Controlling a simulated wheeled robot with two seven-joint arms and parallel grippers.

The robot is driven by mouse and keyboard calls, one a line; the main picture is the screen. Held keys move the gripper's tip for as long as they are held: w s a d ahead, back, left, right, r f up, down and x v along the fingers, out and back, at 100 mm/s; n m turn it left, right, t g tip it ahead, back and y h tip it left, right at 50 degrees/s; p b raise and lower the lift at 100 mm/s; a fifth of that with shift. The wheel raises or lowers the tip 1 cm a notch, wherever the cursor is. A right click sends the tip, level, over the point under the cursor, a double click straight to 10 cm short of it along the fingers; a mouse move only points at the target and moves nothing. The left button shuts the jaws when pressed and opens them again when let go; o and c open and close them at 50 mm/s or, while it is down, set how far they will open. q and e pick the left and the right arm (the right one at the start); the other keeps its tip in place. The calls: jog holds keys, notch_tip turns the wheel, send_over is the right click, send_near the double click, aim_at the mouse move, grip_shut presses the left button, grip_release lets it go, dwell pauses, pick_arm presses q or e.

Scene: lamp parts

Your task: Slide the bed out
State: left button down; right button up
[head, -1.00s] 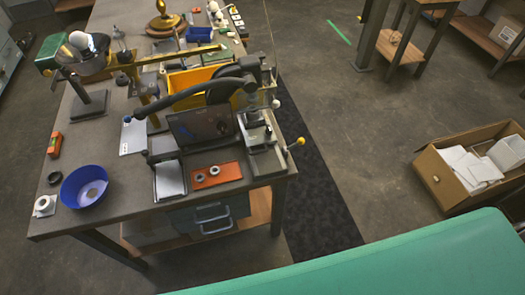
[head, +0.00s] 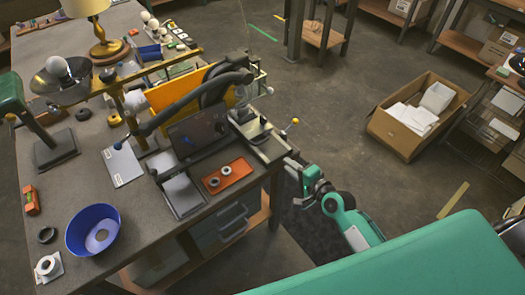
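A bench machine with a long black arm (head: 180,108) stands near the table's right edge. What looks like its grey metal bed (head: 273,149) lies at the machine's right end, beside a lever with a yellow ball knob (head: 294,121). My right gripper (head: 294,166), on a teal and grey arm, is just off the table's right edge, below and to the right of the bed. It appears apart from the bed. Its fingers are small and dark, and their gap cannot be made out. My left gripper is not in view.
An orange tray (head: 240,174) with two rings lies in front of the machine. A yellow panel (head: 165,93) is behind. A cardboard box (head: 378,124) sits on the open floor at right.

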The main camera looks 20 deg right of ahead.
aim_at(265, 151)
jog(key=x, duration=0.4)
jog(key=p+x, duration=0.1)
jog(key=x, duration=0.8)
jog(key=shift+w+r+p, duration=0.25)
jog(key=shift+w+p, duration=0.15)
jog(key=shift+c, duration=0.4)
grip_shut()
